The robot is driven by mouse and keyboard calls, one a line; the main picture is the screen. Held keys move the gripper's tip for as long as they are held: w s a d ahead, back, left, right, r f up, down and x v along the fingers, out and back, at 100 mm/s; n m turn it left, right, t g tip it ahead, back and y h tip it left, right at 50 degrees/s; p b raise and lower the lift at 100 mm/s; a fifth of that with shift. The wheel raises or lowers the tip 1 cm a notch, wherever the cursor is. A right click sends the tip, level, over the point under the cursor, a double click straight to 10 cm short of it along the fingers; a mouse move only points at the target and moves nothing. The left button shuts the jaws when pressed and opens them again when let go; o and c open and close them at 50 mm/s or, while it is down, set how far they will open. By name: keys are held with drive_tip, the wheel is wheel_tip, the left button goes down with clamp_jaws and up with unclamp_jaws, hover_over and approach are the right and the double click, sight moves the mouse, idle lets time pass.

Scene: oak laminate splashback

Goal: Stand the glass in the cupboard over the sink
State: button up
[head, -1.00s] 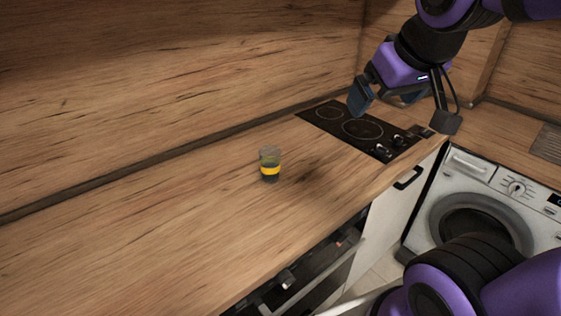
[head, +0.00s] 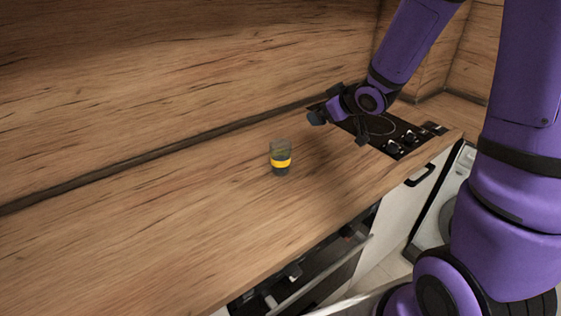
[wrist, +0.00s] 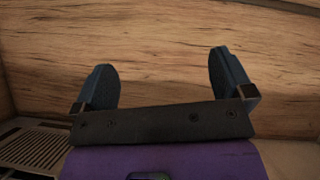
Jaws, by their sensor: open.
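The glass (head: 280,158) stands upright on the wooden counter in the head view. It is dark and see-through with a yellow band around it. My gripper (head: 338,128) is to the right of the glass, over the hob, open and apart from it. The wrist view shows its two blue-grey fingers (wrist: 162,85) spread wide with nothing between them. The glass is not in the wrist view.
The black hob (head: 408,138) lies under my arm at the right of the counter (head: 170,235). The wooden splashback (head: 150,80) rises behind. Below the front edge are an open-looking dark appliance (head: 300,280) and a white door (head: 400,215). The counter left of the glass is clear.

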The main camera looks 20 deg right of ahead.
sight(280, 146)
drive_tip(key=a+f+n+y, duration=0.1)
drive_tip(key=a+f+y, duration=0.15)
drive_tip(key=f, duration=0.35)
drive_tip(key=a+f+n+y, duration=0.1)
drive_tip(key=a+f+y, duration=0.1)
drive_tip(key=f+y, duration=0.3)
drive_tip(key=shift+h, duration=0.55)
drive_tip(key=x, duration=0.7)
drive_tip(key=f+x, duration=0.1)
drive_tip(key=x, duration=0.3)
drive_tip(key=shift+d, duration=0.2)
drive_tip(key=shift+s, duration=0.1)
drive_tip(key=shift+c, duration=0.4)
drive_tip(key=c, duration=1.4)
drive_tip(key=shift+r, duration=0.2)
